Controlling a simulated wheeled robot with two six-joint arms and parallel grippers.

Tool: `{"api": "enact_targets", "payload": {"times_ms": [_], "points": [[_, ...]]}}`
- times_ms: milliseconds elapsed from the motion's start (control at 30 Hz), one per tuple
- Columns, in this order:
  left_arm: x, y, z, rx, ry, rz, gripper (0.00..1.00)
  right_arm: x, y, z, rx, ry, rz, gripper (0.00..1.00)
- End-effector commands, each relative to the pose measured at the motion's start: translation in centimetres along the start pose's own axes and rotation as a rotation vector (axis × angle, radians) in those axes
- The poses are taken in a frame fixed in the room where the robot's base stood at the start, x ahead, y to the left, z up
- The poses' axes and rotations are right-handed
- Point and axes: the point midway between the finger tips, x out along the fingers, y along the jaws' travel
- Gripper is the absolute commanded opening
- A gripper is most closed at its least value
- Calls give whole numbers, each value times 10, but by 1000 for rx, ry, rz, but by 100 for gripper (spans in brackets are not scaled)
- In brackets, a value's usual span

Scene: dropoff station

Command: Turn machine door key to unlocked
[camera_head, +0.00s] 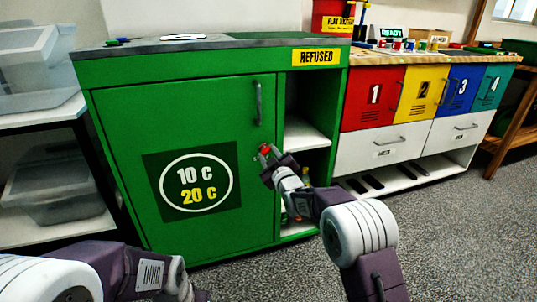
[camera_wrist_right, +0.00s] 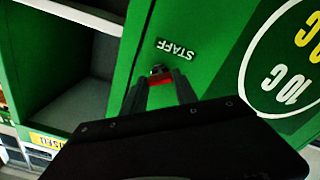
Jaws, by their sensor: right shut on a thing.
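The green machine door (camera_head: 195,120) is closed, with a vertical grey handle (camera_head: 258,103) at its upper right. A small red key (camera_head: 265,150) is at the door's right side, below the handle. My right gripper (camera_head: 265,154) is at the key. In the right wrist view the gripper's fingers (camera_wrist_right: 161,90) are shut on the red key (camera_wrist_right: 159,77), beneath a STAFF label (camera_wrist_right: 175,49) that appears upside down. The fingers hide much of the key, so I cannot tell its turn. My left arm shows at the lower left, but its gripper is out of view.
Open shelves (camera_head: 305,132) lie right of the door, under a yellow REFUSED sign (camera_head: 316,56). A bench with coloured numbered drawers (camera_head: 375,94) stands further right. Clear bins (camera_head: 37,60) are on a rack at left. Grey carpet (camera_head: 450,210) in front is free.

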Motion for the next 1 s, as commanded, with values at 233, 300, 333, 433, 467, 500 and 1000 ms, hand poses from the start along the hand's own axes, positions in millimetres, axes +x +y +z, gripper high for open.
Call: {"api": "enact_targets", "payload": {"times_ms": [233, 300, 333, 433, 467, 500, 1000], "points": [[-3, 0, 0, 0, 0, 0, 36, 0, 0, 0, -233, -1, -1, 0], [-3, 0, 0, 0, 0, 0, 36, 0, 0, 0, -299, -1, -1, 0], [-3, 0, 0, 0, 0, 0, 36, 0, 0, 0, -328, -1, -1, 0], [-4, 0, 0, 0, 0, 0, 36, 0, 0, 0, -423, 0, -1, 0], [-4, 0, 0, 0, 0, 0, 36, 0, 0, 0, -451, 0, -1, 0], [-4, 0, 0, 0, 0, 0, 36, 0, 0, 0, -488, 0, -1, 0], [-4, 0, 0, 0, 0, 0, 36, 0, 0, 0, -868, 0, -1, 0]]}}
